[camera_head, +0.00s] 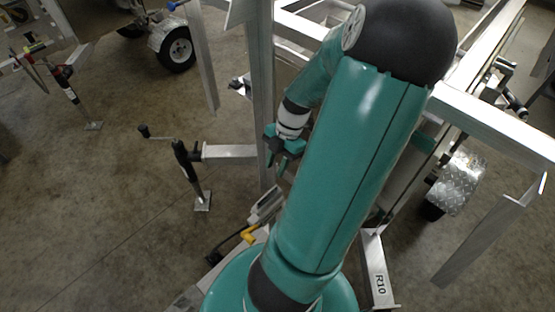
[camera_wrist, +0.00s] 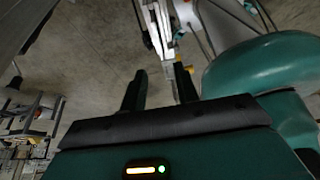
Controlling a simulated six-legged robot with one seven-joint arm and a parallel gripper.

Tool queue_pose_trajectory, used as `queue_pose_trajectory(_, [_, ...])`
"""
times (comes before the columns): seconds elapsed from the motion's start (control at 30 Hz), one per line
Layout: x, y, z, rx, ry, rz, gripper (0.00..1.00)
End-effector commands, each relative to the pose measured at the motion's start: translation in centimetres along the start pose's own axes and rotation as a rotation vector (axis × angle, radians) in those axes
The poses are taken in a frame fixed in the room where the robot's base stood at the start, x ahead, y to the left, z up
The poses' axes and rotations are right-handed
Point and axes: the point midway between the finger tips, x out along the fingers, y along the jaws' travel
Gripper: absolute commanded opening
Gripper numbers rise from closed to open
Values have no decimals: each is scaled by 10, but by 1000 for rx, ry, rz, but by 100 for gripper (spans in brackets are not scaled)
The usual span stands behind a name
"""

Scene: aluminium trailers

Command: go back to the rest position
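My gripper (camera_head: 276,165) is at the end of my teal arm, close beside an upright aluminium post (camera_head: 260,90) of the trailer frame. I cannot tell whether it touches the post. In the wrist view my gripper (camera_wrist: 160,72) shows two dark fingers standing apart, with floor and metal parts seen between them. Nothing is held. My upper arm covers much of the middle of the head view.
A black jack with a crank (camera_head: 185,160) stands left of the post, joined by a short aluminium bar (camera_head: 230,151). Aluminium rails (camera_head: 495,120) and a diamond-plate fender (camera_head: 458,182) are at right. A wheel (camera_head: 178,50) is at back left. Floor (camera_head: 90,200) at left is clear.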

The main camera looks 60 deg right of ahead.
Motion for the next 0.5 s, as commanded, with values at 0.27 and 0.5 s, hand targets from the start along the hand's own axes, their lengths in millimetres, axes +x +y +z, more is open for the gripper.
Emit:
queue_pose_trajectory(0.27, [-13, 0, 0, 0, 0, 0, 31])
queue_pose_trajectory(0.5, [-13, 0, 0, 0, 0, 0, 31])
